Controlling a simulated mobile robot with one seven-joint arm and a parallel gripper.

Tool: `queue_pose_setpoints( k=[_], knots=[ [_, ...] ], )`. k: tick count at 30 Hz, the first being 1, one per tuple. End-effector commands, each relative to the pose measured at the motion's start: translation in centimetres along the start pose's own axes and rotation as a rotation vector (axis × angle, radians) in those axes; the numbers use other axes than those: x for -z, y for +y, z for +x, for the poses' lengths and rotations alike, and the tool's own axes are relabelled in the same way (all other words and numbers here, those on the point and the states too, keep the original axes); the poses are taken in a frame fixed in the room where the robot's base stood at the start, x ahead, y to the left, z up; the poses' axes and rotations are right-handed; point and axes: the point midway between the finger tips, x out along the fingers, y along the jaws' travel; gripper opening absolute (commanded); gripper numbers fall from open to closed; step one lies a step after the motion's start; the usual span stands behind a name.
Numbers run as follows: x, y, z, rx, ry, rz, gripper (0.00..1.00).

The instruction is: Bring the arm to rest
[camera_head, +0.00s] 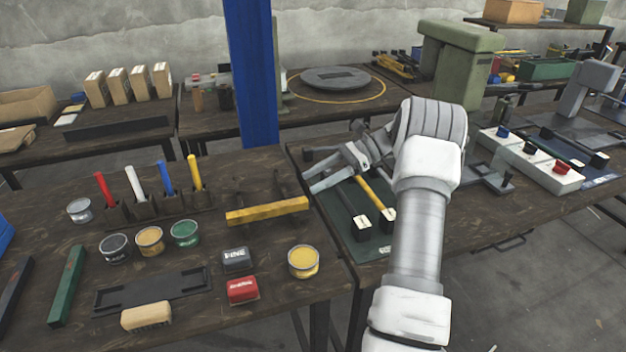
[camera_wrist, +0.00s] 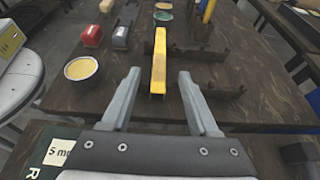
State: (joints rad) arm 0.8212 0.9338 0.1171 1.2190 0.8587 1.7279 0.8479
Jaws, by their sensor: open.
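My arm reaches in from the lower right of the head view. My gripper (camera_head: 312,172) is open and empty, held above the gap between the left table and the right bench. In the wrist view its two fingers (camera_wrist: 156,85) stand wide apart. A yellow bar (camera_head: 267,211) rests on a dark rack on the left table, apart from the fingers. In the wrist view the yellow bar (camera_wrist: 159,62) lies ahead, seen between the fingertips.
A green mat (camera_head: 362,240) with labelled tools lies below my arm. A blue post (camera_head: 251,75) stands behind. The left table holds a yellow tin (camera_head: 303,261), a red box (camera_head: 242,290) and coloured upright tools (camera_head: 166,184). A green press (camera_head: 458,60) stands at the back.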

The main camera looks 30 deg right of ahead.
Motion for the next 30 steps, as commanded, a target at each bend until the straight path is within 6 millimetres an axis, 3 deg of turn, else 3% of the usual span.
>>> queue_pose_setpoints(
  k=[13,20,30],
  knots=[
    [-0.9,0.1,0.5,-0.011,0.027,-0.023,0.61],
    [-5.4,1.2,3.3,-0.070,0.185,-0.159,0.61],
    [-12.2,5.4,7.2,-0.175,0.456,-0.457,0.61]
  ],
)
